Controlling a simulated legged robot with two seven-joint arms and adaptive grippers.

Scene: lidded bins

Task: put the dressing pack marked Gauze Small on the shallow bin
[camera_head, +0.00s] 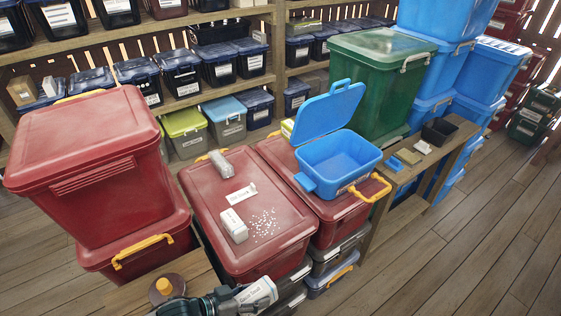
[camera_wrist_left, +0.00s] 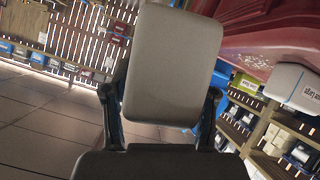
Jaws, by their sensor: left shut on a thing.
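My left gripper (camera_head: 240,300) is at the bottom of the head view, shut on a white dressing pack (camera_head: 258,292). The pack's small label appears to read Gauze Small. In the left wrist view the held pack (camera_wrist_left: 170,65) shows as a plain grey face between two dark fingers. It is in front of the near red bin and clear of the blue bin. The shallow-looking blue bin (camera_head: 335,158) stands with its lid raised, on the farther red bin (camera_head: 325,205). My right gripper is not in view.
The near red bin's lid (camera_head: 205,205) carries two pale packs (camera_head: 234,227) (camera_head: 219,162), a white card (camera_head: 241,193) and scattered white grains (camera_head: 264,222). A tall red bin (camera_head: 85,150) stands left. A green bin (camera_head: 378,80) and stacked blue bins stand behind. Open floor lies right.

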